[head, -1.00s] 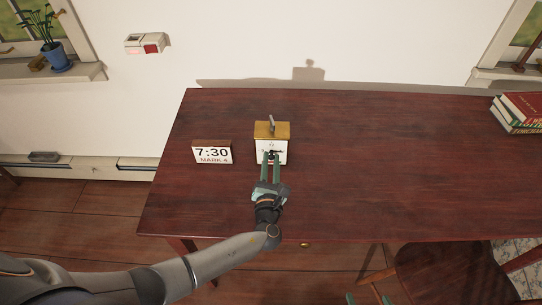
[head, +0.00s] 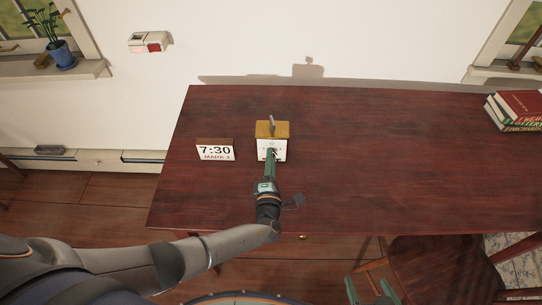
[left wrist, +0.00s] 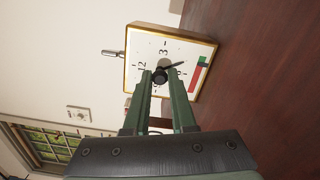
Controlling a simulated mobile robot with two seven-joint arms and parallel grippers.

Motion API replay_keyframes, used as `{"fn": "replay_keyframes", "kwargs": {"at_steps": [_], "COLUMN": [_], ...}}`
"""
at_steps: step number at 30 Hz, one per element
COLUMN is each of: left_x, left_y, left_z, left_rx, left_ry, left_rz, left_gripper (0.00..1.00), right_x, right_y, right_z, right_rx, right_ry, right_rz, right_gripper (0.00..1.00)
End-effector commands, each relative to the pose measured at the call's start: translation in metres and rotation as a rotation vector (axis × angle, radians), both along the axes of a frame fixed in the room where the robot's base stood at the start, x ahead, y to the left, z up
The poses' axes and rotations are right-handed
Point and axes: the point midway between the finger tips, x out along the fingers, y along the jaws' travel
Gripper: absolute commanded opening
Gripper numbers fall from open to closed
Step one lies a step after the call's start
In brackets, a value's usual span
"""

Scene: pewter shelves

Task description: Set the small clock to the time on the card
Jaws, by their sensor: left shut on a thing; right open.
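The small clock (head: 272,148) stands on the table, with a white face and a gold-brown case. The card (head: 216,150) stands to its left and reads 7:30 with MARK 4 below. My left gripper (head: 270,153) is in front of the clock face, shut on the black knob (left wrist: 159,75) at its middle. In the left wrist view the clock (left wrist: 170,42) appears turned, with 12 at left and 3 on top. A dark hand points up and right, between 3 and the side opposite 12. Any other hand is hidden. My right gripper (head: 370,290) is open and empty at the bottom.
The dark red table (head: 390,150) is clear around the clock and card. Several books (head: 516,110) are stacked at its right end. A chair (head: 440,270) stands at the front right. A white and red box (head: 148,42) is on the wall.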

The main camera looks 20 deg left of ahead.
Motion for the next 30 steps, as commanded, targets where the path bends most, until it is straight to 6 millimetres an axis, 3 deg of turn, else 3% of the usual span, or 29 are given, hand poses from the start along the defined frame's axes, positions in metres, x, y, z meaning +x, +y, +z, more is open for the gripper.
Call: {"fn": "replay_keyframes", "kwargs": {"at_steps": [15, 30], "left_x": [0.0003, 0.0003], "left_y": [-0.0004, -0.0002], "left_z": [0.0009, 0.0007], "left_rx": [0.394, 0.517], "left_ry": [0.106, 0.140], "left_rz": [0.000, 0.000], "left_gripper": [0.00, 0.00], "right_x": [0.0003, 0.0002], "right_y": [-0.0002, -0.0004], "right_z": [0.0067, 0.0065], "right_rx": [0.000, -0.001], "right_ry": [-0.001, 0.000], "right_rz": [-0.001, -0.001], "right_gripper": [1.00, 1.00]}}
